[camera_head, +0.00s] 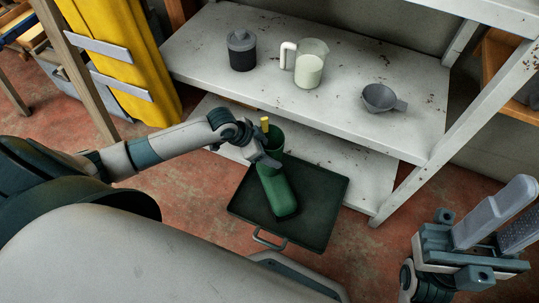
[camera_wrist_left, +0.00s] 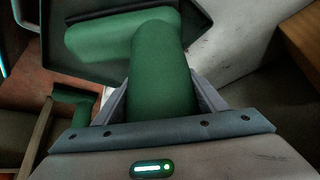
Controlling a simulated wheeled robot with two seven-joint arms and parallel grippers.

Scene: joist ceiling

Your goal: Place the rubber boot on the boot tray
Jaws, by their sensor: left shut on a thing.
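The green rubber boot (camera_head: 279,193) is over the dark boot tray (camera_head: 322,205) in the head view, its toe toward the tray's near edge. My left gripper (camera_head: 266,157) is shut on the boot's upper shaft. In the left wrist view the shaft (camera_wrist_left: 160,85) stands between the two fingers, with the foot pointing left over the tray (camera_wrist_left: 95,68). I cannot tell whether the sole touches the tray. My right gripper (camera_head: 505,220) is open and empty at the lower right, away from the tray.
A white shelf unit (camera_head: 340,110) stands behind the tray, carrying a dark lidded canister (camera_head: 242,52), a measuring jug (camera_head: 308,68) and a grey scoop-like cup (camera_head: 380,98). Its lower shelf is close behind the boot. Yellow material (camera_head: 125,60) hangs at left. Red floor (camera_head: 195,215) is clear left of the tray.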

